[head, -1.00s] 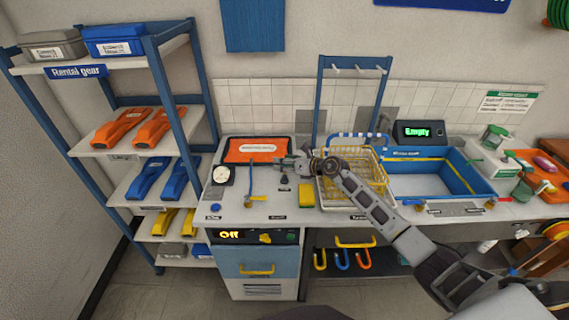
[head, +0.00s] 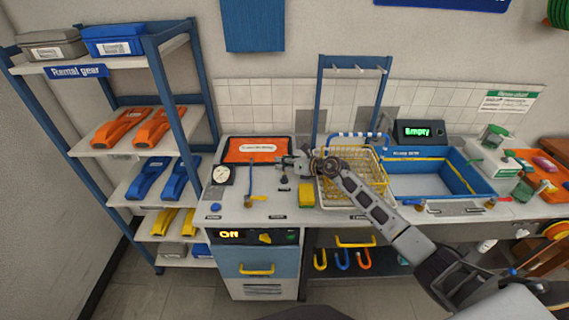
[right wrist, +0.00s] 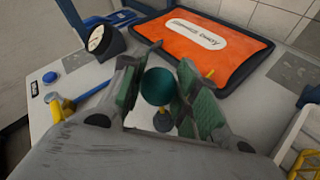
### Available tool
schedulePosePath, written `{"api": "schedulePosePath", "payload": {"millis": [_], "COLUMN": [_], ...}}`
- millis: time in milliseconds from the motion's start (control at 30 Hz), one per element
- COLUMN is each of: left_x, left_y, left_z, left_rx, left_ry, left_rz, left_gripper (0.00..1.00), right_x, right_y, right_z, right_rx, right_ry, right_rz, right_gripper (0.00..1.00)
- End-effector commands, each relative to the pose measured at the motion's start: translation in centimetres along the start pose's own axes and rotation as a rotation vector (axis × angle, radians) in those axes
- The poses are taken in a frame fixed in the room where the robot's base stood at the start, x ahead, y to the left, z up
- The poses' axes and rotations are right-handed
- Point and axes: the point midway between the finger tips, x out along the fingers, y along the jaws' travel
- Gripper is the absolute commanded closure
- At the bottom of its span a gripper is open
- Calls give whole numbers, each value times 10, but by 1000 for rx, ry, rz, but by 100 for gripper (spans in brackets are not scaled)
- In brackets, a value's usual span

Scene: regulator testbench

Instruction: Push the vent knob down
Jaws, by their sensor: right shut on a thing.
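A dark teal round knob (right wrist: 157,87) on a short stem stands on the bench top, and I take it as the vent knob. My right gripper (right wrist: 158,100) has its green-padded fingers on either side of the knob and is shut on it. In the head view the right gripper (head: 286,163) is above the bench, and the dark knob (head: 284,180) shows just below it. The stem's base shows under the knob in the right wrist view. My left gripper is out of view.
A round gauge (head: 221,174) and a yellow-and-blue lever (head: 250,182) stand left of the knob. An orange mat (head: 257,150) lies behind. A yellow sponge (head: 306,195) and a wire basket (head: 352,190) stand to the right. The bench front nearby is mostly clear.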

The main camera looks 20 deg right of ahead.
Motion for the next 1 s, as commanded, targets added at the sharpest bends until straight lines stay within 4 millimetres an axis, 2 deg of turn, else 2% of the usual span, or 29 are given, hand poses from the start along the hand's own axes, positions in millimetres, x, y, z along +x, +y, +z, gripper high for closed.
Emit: {"api": "schedulePosePath", "payload": {"millis": [400,767,800,967,1000], "left_x": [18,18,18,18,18], "left_y": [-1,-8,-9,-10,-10], "left_z": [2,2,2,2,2], "left_rx": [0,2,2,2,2], "left_ry": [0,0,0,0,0], "left_rz": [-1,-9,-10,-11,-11], "left_gripper": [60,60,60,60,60], "right_x": [10,11,11,11,11], "right_y": [-10,-11,-11,-11,-11], "right_z": [-26,-30,-30,-29,-29], "right_rx": [2,2,2,2,2], "right_ry": [2,5,6,5,4], "right_rz": [1,0,0,0,0], "right_gripper": [100,100,68,48,47]}}
